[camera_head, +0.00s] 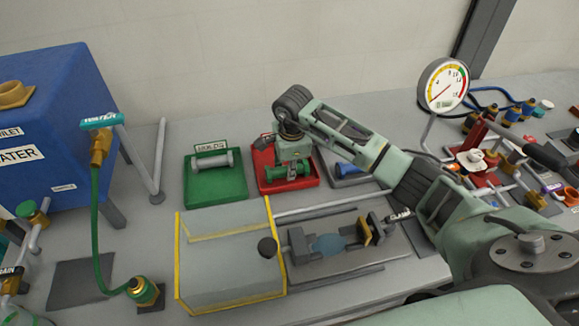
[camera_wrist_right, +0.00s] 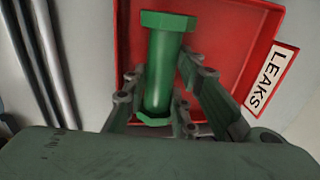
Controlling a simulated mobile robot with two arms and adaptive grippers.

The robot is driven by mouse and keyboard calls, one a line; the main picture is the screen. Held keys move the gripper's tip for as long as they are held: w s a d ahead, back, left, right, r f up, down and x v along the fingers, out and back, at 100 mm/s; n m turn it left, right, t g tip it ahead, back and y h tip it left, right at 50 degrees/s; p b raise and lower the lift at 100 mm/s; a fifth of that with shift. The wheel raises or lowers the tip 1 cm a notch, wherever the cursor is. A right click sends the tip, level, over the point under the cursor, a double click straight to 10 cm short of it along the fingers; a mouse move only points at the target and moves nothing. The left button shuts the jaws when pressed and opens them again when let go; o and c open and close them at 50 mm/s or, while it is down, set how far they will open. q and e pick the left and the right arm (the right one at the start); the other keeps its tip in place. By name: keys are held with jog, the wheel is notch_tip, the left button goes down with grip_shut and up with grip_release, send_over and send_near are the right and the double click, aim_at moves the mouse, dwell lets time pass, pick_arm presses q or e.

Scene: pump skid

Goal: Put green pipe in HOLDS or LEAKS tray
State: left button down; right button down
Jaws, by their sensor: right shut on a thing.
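The green pipe (camera_wrist_right: 163,68), with wider hexagonal ends, is between the fingers of my right gripper (camera_wrist_right: 168,110), which is shut on it. In the head view the pipe (camera_head: 279,173) is at the red LEAKS tray (camera_head: 311,181), under my right gripper (camera_head: 292,163). The wrist view shows the red tray floor (camera_wrist_right: 225,40) behind the pipe; I cannot tell whether the pipe touches it. My left gripper is not in view.
A blue tray (camera_head: 345,181) with a grey piece is right of the red tray. A clear yellow-edged box (camera_head: 230,255) and a clamp fixture (camera_head: 330,246) stand in front. A blue water tank (camera_head: 45,130) is at left, a gauge (camera_head: 443,85) at right.

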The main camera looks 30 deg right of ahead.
jog(key=shift+f, duration=0.15)
jog(key=c, duration=1.4)
grip_release()
jog(key=shift+o, duration=0.2)
